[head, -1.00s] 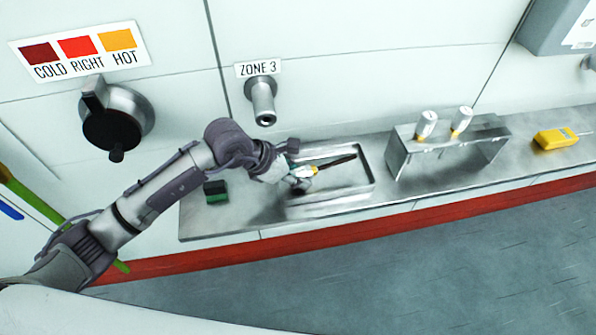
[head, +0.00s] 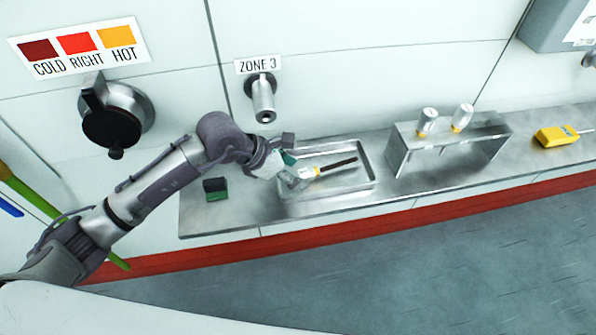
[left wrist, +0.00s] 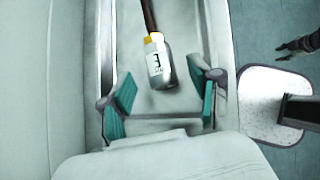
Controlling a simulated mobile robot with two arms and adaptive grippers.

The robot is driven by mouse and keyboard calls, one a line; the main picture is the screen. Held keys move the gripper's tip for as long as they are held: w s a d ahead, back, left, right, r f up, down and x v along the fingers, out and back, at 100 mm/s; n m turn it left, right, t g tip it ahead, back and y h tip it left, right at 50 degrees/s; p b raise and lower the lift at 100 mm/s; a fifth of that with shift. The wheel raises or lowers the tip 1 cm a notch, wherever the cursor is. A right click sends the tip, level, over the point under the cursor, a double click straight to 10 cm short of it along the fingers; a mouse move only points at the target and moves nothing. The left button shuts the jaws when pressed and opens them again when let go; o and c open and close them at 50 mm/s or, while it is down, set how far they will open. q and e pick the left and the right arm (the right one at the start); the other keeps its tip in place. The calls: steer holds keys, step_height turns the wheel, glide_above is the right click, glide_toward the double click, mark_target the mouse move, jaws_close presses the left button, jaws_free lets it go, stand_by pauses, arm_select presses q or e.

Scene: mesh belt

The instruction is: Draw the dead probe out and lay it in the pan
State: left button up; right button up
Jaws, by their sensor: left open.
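The probe (head: 338,166), a dark rod with a yellow collar and a pale metal head, lies in the shallow metal pan (head: 374,180). In the left wrist view the probe's head (left wrist: 158,66) carries a white label with a dark mark. My left gripper (head: 292,170) is open at the pan's left end, just behind the head. Its two teal-padded fingers (left wrist: 162,100) stand apart and clear of the probe. The Zone 3 fitting (head: 263,97) on the wall shows a dark open end. A dark shape at the left wrist view's right edge may be my right gripper (left wrist: 298,46).
A metal rack (head: 402,155) right of the pan holds two white-topped probes (head: 427,121). A yellow meter (head: 556,137) lies farther right on the shelf (head: 240,220). A green and dark block (head: 216,189) sits left of the pan. A black knob (head: 112,125) projects from the wall.

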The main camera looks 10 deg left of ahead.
arm_select(q)
steer(key=v, duration=1)
steer(key=shift+r, duration=0.2)
steer(key=shift+s+a, duration=0.1)
